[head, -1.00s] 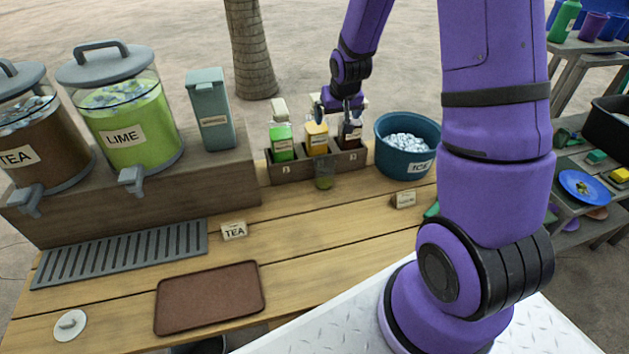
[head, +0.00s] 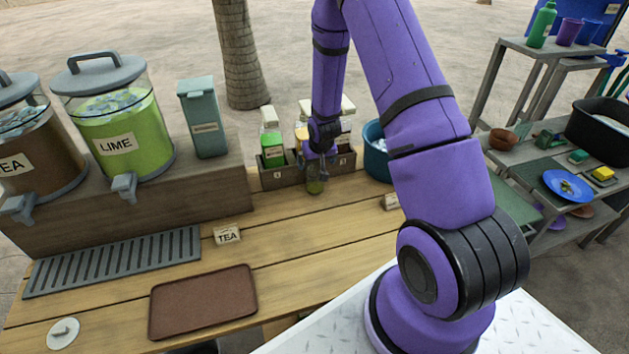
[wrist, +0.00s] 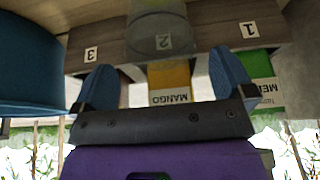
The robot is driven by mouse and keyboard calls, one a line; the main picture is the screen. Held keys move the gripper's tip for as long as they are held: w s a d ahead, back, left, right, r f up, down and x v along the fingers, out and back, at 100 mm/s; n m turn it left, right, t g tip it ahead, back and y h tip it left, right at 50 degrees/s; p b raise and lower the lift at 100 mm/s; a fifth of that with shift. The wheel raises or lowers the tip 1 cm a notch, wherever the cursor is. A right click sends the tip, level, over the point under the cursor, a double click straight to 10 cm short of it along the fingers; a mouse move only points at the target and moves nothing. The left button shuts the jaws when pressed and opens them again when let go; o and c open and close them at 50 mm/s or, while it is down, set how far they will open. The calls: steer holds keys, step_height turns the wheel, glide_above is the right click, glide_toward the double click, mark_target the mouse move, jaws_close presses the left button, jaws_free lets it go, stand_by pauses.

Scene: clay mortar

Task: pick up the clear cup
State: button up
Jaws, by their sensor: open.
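The clear cup (head: 315,186) is a small see-through cup with a greenish tint in the head view. It stands on the wooden table in front of the bottle rack, and my gripper partly covers it. In the wrist view the clear cup (wrist: 160,38) is at the top middle, with the rack's "2" label showing through it. My gripper (head: 317,168) is right at the cup, pointing down beside it. In the wrist view my gripper (wrist: 164,82) has its two blue fingers wide apart, with the cup beyond the gap between them. Nothing is visibly held.
The rack (head: 283,178) holds a green bottle (head: 272,145) and a mango bottle (wrist: 168,82). A blue ice bucket (head: 376,160) stands close on the right. A tea sign (head: 227,234) and brown tray (head: 203,302) lie nearer.

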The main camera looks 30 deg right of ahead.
mark_target(314, 168)
steer(key=shift+x, duration=2.7)
steer(key=shift+a, duration=0.1)
steer(key=shift+c, duration=0.5)
steer(key=c, duration=0.9)
